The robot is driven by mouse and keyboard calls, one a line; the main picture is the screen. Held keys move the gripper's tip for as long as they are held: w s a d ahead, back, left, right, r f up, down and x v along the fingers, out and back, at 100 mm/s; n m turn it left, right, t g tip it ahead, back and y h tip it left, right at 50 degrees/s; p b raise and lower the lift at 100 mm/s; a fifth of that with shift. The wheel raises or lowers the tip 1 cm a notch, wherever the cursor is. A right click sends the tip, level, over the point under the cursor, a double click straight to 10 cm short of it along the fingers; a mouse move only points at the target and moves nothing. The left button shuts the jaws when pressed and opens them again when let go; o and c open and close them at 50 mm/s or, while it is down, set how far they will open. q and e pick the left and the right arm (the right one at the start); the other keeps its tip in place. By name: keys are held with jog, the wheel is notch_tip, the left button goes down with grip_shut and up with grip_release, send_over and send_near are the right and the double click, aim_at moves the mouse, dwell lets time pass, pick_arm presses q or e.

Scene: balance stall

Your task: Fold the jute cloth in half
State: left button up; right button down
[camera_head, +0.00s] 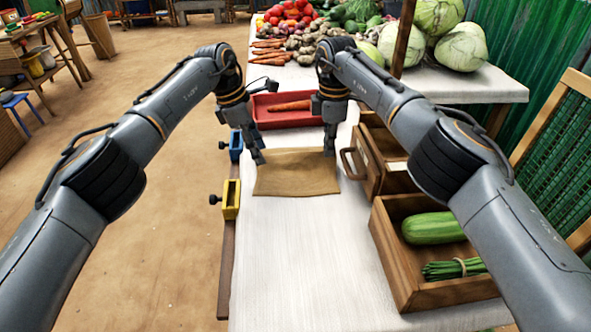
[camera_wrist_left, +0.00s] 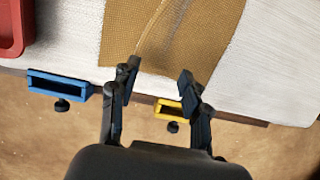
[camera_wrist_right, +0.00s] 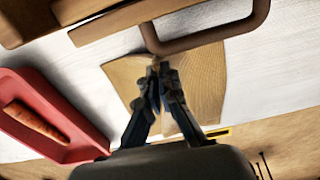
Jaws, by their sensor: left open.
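The brown jute cloth (camera_head: 297,180) lies on the white-covered table close to its left edge. A crease or raised edge runs along it in the left wrist view (camera_wrist_left: 125,35). My left gripper (camera_head: 259,157) is open at the cloth's left end, its fingers apart over the cloth's edge in the left wrist view (camera_wrist_left: 158,73). My right gripper (camera_head: 329,150) is at the cloth's far right part. In the right wrist view its fingertips (camera_wrist_right: 158,68) are together on a raised bit of cloth (camera_wrist_right: 205,80). The fingers hide the pinched spot.
A red tray (camera_head: 275,122) with carrots stands behind the cloth. A wooden drawer box with a handle (camera_head: 348,163) is close on its right. A wooden crate (camera_head: 395,255) holds a green gourd and beans. Blue (camera_head: 236,146) and yellow (camera_head: 231,199) clamps line the left edge.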

pick_arm(q)
jog(key=shift+o, duration=0.5)
jog(key=o, duration=0.6)
jog(key=shift+r, duration=0.1)
pick_arm(e)
jog(key=shift+r, duration=0.1)
pick_arm(q)
jog(key=shift+y, duration=0.9)
jog(key=r+p, duration=0.3)
jog(key=p, duration=0.1)
jog(key=a+r+p, duration=0.1)
jog(key=r+p, duration=0.1)
jog(key=p, duration=0.1)
jog(key=shift+r, duration=0.3)
pick_arm(e)
notch_tip(320, 180, up, 7)
jog(key=shift+f, duration=0.2)
pick_arm(q)
jog(key=r, duration=0.5)
jog(key=a+r, duration=0.1)
jog(key=r, duration=0.2)
jog(key=shift+a, duration=0.1)
